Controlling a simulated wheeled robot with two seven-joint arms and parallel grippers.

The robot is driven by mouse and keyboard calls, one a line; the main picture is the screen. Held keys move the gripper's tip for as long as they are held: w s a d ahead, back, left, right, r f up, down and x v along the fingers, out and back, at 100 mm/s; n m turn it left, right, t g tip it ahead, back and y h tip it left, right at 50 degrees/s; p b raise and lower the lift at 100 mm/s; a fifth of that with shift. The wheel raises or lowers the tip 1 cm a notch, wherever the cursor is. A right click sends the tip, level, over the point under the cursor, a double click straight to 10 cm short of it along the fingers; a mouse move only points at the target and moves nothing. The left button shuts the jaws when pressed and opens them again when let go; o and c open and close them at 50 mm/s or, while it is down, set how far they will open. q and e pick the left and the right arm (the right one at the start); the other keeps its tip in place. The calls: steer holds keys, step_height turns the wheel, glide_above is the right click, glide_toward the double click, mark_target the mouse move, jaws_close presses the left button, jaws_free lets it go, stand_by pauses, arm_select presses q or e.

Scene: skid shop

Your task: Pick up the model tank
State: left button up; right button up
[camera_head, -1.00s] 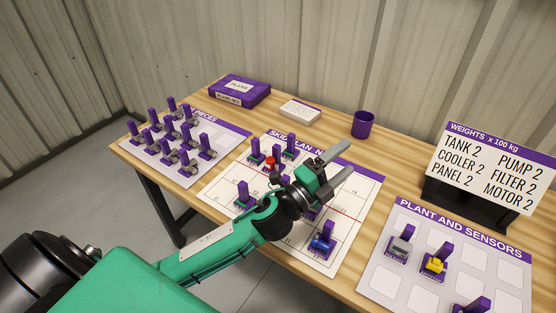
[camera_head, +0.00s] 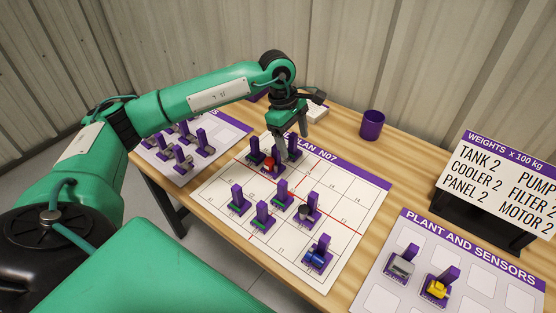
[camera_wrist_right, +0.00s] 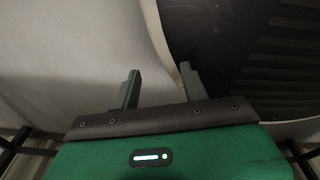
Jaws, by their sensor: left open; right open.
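I cannot tell for certain which piece is the model tank, as the small labels are unreadable. Candidates on the plan sheet (camera_head: 350,205) are a blue cylindrical piece (camera_head: 316,258) with a purple upright tab at its near end, and a red piece (camera_head: 268,165) at its far end. My left gripper (camera_head: 291,144) points down over the far end of the sheet, just right of the red piece. Its jaws are open, close to purple-tabbed pieces there; contact cannot be told. My right gripper (camera_wrist_right: 160,80) is open and empty in the right wrist view, away from the table top.
Several purple-tabbed pieces stand mid-sheet, including one with green (camera_head: 263,216). The pieces sheet (camera_head: 228,127) is at left, partly behind my left arm. A purple cup (camera_head: 372,125) stands at the back. The plant and sensors sheet (camera_head: 480,262) and weights sign (camera_head: 500,170) are at right.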

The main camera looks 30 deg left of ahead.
arm_select(q)
steer(key=a+r+y, duration=0.2)
steer(key=a+y, duration=0.1)
steer(key=a, duration=0.4)
steer(key=p, duration=0.1)
glide_above(273, 159)
steer(key=f, duration=0.8)
steer(key=shift+w+a, duration=0.2)
steer(key=shift+a, duration=0.05)
steer(key=shift+f, duration=0.2)
steer(key=shift+f+p, duration=0.2)
steer(key=shift+p, duration=0.2)
steer(key=f, duration=0.2)
steer(key=f+p, duration=0.1)
steer(key=f, duration=0.2)
steer(key=shift+s+d, duration=0.15)
steer(key=shift+d, duration=0.05)
steer(key=shift+r, duration=0.1)
steer(key=c, duration=1.2)
arm_select(e)
steer(key=s, duration=0.1)
steer(key=s+r, duration=0.1)
steer(key=s, duration=0.1)
steer(key=shift+s+d+r, duration=0.15)
steer(key=shift+s, duration=0.1)
